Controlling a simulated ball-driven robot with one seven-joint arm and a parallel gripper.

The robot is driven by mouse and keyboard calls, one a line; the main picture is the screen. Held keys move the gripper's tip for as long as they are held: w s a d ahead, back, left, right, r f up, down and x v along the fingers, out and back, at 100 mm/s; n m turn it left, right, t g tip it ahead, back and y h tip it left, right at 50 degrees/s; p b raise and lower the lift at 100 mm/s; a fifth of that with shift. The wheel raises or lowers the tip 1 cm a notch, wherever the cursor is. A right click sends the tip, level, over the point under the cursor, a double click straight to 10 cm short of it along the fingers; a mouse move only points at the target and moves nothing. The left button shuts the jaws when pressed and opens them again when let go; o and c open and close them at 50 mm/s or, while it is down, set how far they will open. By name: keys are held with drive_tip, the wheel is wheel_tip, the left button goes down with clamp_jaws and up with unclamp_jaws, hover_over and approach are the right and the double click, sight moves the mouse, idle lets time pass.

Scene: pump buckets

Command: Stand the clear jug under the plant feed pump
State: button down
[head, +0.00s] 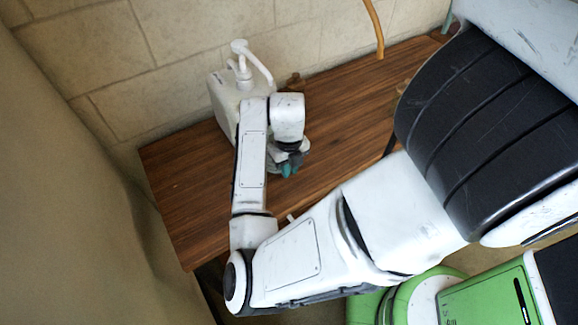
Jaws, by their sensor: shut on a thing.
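A white pump container (222,95) with a white pump head (240,48) and a spout curving to the right stands at the back left of the wooden table, near the wall. I cannot read which feed it holds. My gripper (290,168) has teal fingertips and points down over the table, in front and to the right of the container. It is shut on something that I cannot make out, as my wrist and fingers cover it. I cannot pick out the clear jug's outline. My forearm hides the container's lower right part.
An orange curved tube (376,28) hangs at the back. The wooden table (345,105) is clear to the right of my gripper. A stone-block wall (110,50) bounds the back.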

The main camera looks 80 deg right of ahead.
drive_tip(key=shift+f, duration=0.2)
drive_tip(key=c, duration=1.1)
unclamp_jaws()
drive_tip(key=shift+r, duration=0.1)
drive_tip(key=shift+r, duration=3.9)
